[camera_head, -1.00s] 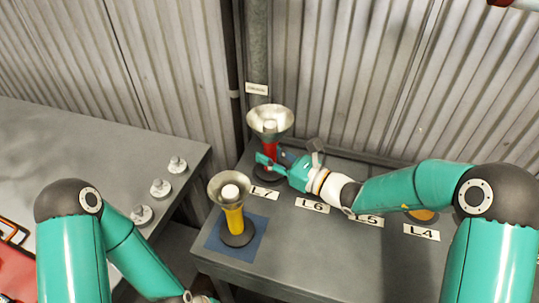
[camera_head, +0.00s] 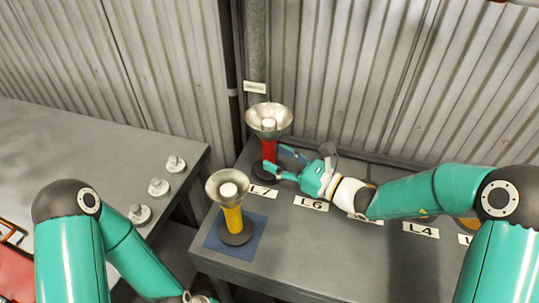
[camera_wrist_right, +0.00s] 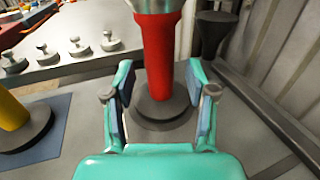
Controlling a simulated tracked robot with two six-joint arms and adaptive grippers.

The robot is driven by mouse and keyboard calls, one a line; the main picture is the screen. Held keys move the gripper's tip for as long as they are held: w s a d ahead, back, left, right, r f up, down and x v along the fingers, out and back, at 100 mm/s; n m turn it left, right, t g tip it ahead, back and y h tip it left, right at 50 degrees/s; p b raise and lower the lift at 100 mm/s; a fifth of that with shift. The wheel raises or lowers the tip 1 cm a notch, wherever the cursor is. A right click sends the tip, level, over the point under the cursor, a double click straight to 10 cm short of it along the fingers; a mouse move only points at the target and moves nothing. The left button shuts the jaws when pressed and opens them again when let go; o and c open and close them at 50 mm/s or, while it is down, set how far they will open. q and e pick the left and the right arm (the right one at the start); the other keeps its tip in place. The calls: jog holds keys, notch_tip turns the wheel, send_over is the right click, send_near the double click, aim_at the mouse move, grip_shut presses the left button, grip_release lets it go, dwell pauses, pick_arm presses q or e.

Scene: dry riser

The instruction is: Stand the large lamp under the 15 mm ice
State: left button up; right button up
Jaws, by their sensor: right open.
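The red lamp (camera_head: 269,149) with the wide silver reflector stands upright at the back of the grey bench, behind label L7. A vertical pipe (camera_head: 255,50) rises behind it; I cannot make out any ice on it. A yellow lamp (camera_head: 234,218) with a narrower reflector stands on a blue mat (camera_head: 212,238) nearer the front. My right gripper (camera_head: 274,160) is open at the red lamp's stem. In the right wrist view its open fingers (camera_wrist_right: 160,76) spread to either side of the red stem (camera_wrist_right: 159,50), with a gap on both sides.
Labels L7 (camera_head: 263,191), L6 (camera_head: 311,203) and L4 (camera_head: 421,230) lie along the bench. A second grey table (camera_head: 90,150) at left carries small metal knobbed pieces (camera_head: 158,187). Corrugated wall (camera_head: 390,80) closes the back.

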jog(key=v, duration=0.8)
jog(key=shift+s+d+b, duration=0.1)
jog(key=shift+d+b, duration=0.05)
jog(key=shift+b, duration=0.2)
jog(key=shift+s+d, duration=0.1)
jog(key=shift+s, duration=0.05)
